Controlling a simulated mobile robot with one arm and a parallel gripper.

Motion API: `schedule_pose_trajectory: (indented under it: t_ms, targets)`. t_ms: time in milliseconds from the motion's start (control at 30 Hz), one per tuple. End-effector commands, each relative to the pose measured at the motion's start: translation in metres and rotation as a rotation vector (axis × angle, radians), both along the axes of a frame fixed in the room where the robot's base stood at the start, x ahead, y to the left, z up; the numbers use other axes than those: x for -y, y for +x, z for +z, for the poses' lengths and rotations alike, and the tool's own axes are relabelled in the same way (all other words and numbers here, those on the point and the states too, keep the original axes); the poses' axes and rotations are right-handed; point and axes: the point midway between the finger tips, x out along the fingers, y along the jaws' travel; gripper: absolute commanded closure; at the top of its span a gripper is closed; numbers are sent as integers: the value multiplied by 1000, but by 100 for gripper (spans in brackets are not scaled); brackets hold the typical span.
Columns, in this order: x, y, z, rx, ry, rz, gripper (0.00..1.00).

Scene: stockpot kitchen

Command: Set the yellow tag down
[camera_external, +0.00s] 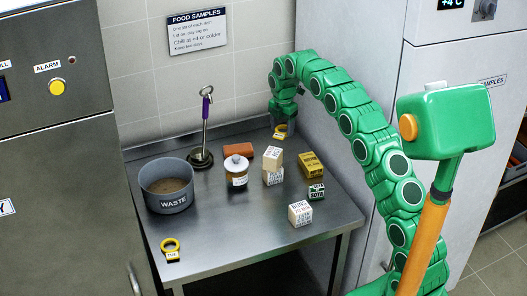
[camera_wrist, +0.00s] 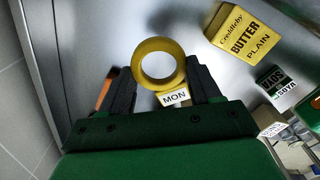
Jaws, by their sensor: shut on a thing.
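A yellow ring tag (camera_external: 280,136) with a white label is at my gripper (camera_external: 281,124), over the back right corner of the steel table (camera_external: 225,235). In the wrist view, the yellow tag (camera_wrist: 160,42) sits between the two dark fingers of my gripper (camera_wrist: 162,76), and its label reads MON. My gripper is shut on it. I cannot tell whether the tag touches the table. A second yellow tag (camera_external: 170,243), its label too small to read surely, lies at the table's front left.
A yellow butter box (camera_external: 312,164) stands nearest the held tag, also in the wrist view (camera_wrist: 244,32).

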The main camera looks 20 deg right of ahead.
Motion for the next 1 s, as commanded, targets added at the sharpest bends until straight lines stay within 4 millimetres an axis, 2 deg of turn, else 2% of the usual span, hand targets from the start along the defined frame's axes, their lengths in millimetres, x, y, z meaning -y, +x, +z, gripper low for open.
schedule_pose_trajectory:
  t_ms: [600,1000]
  targets:
    - [-3,42,-46,1,1,-1,67]
    - [-4,52,-58,-2,0,0,67]
